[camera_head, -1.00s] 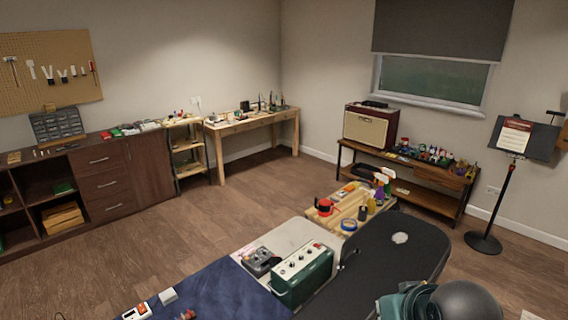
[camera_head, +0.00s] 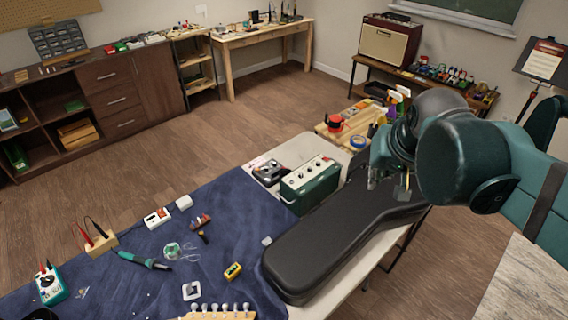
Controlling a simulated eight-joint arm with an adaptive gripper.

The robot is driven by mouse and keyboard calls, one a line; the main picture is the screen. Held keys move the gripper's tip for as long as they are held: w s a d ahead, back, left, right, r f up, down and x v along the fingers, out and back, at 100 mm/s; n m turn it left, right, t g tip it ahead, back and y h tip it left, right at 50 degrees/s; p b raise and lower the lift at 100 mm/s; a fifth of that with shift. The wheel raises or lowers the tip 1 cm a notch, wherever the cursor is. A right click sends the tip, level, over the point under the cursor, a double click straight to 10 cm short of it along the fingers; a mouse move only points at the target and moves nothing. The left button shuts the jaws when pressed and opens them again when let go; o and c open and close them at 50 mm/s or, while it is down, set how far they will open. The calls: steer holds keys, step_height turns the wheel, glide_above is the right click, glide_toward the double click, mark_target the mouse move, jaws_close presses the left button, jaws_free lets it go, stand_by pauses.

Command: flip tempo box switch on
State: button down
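No label reading tempo box is legible, so I cannot tell for sure which device it is. A small white box with red and dark marks on top (camera_head: 157,217) lies on the blue cloth. A green box with a pale knobbed panel (camera_head: 310,183) stands at the table's far end, with a dark grey device (camera_head: 268,172) left of it. No switch position is readable. My gripper (camera_head: 388,184) hangs over the far end of the black guitar case, right of the green box and apart from these devices. Its fingers are small and partly hidden by my arm.
The black guitar case (camera_head: 325,245) fills the table's right side. On the blue cloth (camera_head: 225,210) lie a soldering iron (camera_head: 140,260), a white block (camera_head: 184,202), a yellow device (camera_head: 232,271) and a teal meter (camera_head: 50,285). A guitar headstock (camera_head: 220,314) shows at the bottom edge.

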steer(key=w+a+r+m+g, duration=0.1)
steer(key=w+a, duration=0.1)
steer(key=w, duration=0.5)
steer(key=w+a+r+m+g, duration=0.1)
steer(key=w+a+r, duration=0.15)
steer(key=w, duration=0.45)
steer(key=m+g+h+p, duration=0.1)
steer(key=m+g+p, duration=0.1)
steer(key=m+g, duration=0.3)
glide_above(285, 168)
steer(key=w+a, duration=0.2)
step_height(285, 168, down, 26)
steer(key=shift+f+m, duration=0.3)
steer(key=shift+f, duration=0.2)
steer(key=f, duration=0.4)
steer(key=s+d+f+b, duration=0.1)
steer(key=f, duration=0.8)
steer(key=shift+s+d+f, duration=0.25)
steer(key=shift+f, duration=0.15)
steer(key=shift+b, duration=0.3)
